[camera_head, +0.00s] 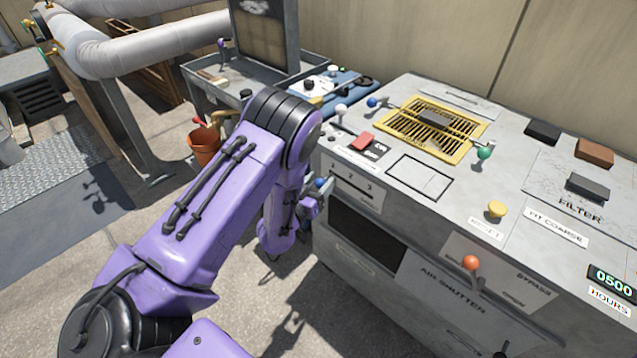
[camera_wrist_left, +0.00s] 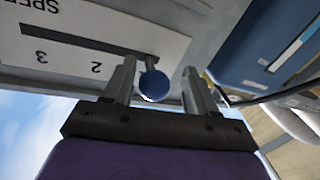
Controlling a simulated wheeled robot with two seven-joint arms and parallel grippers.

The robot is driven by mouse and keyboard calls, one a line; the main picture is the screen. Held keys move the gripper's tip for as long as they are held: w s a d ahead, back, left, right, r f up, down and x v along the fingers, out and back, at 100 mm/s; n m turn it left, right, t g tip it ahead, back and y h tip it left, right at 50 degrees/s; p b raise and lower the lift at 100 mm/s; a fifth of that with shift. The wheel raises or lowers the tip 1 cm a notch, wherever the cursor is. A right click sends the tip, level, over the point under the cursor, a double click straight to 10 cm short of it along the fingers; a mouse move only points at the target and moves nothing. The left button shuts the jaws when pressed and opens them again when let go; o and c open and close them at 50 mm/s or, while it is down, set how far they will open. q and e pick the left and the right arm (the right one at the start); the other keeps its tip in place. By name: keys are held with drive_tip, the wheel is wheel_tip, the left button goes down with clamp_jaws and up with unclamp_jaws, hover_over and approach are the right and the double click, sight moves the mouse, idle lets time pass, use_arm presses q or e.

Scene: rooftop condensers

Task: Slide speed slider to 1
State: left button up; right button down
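The speed slider is a blue ball knob (camera_wrist_left: 153,85) on a short stem in a dark horizontal slot of the white SPEED plate (camera_head: 354,186). The plate is on the cabinet's front face, marked 1, 2, 3 from left to right in the head view. The left wrist view shows it upside down, with the knob at the slot end beyond the 2; the 1 is hidden there. My left gripper (camera_wrist_left: 162,88) is open around the knob, one finger close beside it and a gap to the other. In the head view the gripper (camera_head: 313,200) is partly hidden by my purple arm.
The grey cabinet top (camera_head: 420,178) carries a red switch (camera_head: 362,141), a green knob (camera_head: 484,153), a yellow button (camera_head: 497,209) and a yellow grille (camera_head: 405,125). An orange-knobbed lever (camera_head: 471,263) is on the front. An orange bucket (camera_head: 203,148) stands left behind my arm.

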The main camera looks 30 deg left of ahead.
use_arm(q)
drive_tip(key=s+b, duration=0.1)
drive_tip(key=s, duration=0.9)
drive_tip(key=shift+s+d, duration=0.2)
drive_tip(key=shift+s, duration=0.1)
drive_tip(key=s+f+g+y+p, duration=0.2)
drive_tip(key=s+f+g+p, duration=0.1)
drive_tip(key=s+f+g, duration=0.4)
drive_tip(key=s+d+n+g+p, duration=0.1)
drive_tip(key=s+g+p, duration=0.3)
drive_tip(key=s, duration=0.4)
drive_tip(key=s+d+f+n+g+p, duration=0.1)
drive_tip(key=s+d+n+g+p, duration=0.1)
drive_tip(key=s, duration=0.6)
drive_tip(key=shift+d+f+n+g+y+p, duration=0.25)
drive_tip(key=shift+n+g+y+p, duration=0.25)
drive_tip(key=shift+g+p, duration=0.45)
